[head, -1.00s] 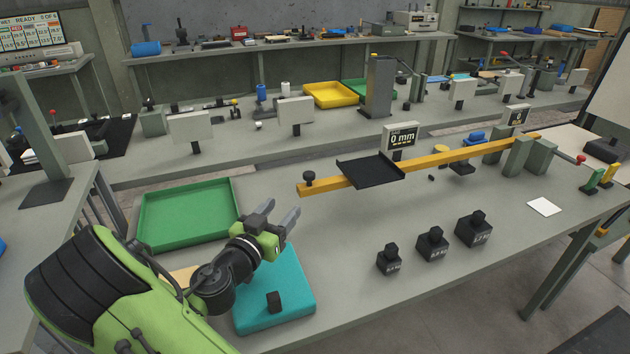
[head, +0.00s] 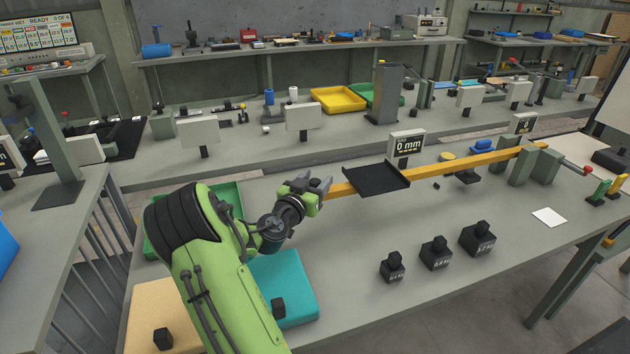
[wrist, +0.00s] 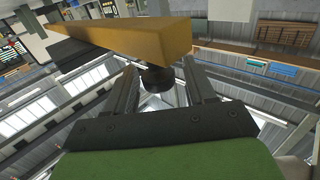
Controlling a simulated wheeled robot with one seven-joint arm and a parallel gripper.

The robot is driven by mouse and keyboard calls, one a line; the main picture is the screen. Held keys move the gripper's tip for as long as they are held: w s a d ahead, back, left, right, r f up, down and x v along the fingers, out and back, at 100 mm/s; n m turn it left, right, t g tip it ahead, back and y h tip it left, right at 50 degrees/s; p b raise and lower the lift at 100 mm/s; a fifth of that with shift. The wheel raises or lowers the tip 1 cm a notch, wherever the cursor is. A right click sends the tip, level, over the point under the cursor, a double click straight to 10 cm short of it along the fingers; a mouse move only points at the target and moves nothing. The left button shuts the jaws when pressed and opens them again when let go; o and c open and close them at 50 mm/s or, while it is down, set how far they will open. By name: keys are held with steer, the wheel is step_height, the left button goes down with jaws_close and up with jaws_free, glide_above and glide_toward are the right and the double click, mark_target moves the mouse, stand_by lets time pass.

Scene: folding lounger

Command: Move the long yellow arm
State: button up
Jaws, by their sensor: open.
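The long yellow arm (head: 441,171) is a straight beam running from a grey clamp block (head: 523,166) at the right toward the left, with a black tray (head: 376,178) on it. My gripper (head: 322,187) is at the beam's left end, with its fingers open. The head view hides the end knob behind my gripper. In the wrist view the yellow beam (wrist: 130,40) crosses above, and the black knob (wrist: 158,79) at its end sits between my two open fingers (wrist: 158,88). I cannot tell whether either finger touches it.
A display (head: 407,144) behind the beam reads 0 mm. Several black weights, one of them here (head: 436,254), stand at the bench front. A green tray (head: 228,196) and a teal pad (head: 290,287) lie near my arm.

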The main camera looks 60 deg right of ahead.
jaws_close()
steer(key=s+d+r+m+y+p, duration=0.1)
steer(key=s+d+r+p, duration=0.1)
steer(key=r+p, duration=1)
steer(key=s+d+r+m+y+p, duration=0.1)
steer(key=s+d+r+y+p, duration=0.1)
steer(key=r+p, duration=0.9)
step_height(320, 180, up, 4)
steer(key=shift+s+d+f+m+t+p, duration=0.1)
steer(key=shift+s+d+m+t+p, duration=0.25)
steer(key=shift+s+d, duration=0.2)
jaws_free()
steer(key=shift+a, duration=0.1)
steer(key=shift+f, duration=0.1)
steer(key=b+v, duration=0.2)
steer(key=v, duration=1.3)
steer(key=shift+a, duration=0.35)
steer(key=shift+w, duration=0.1)
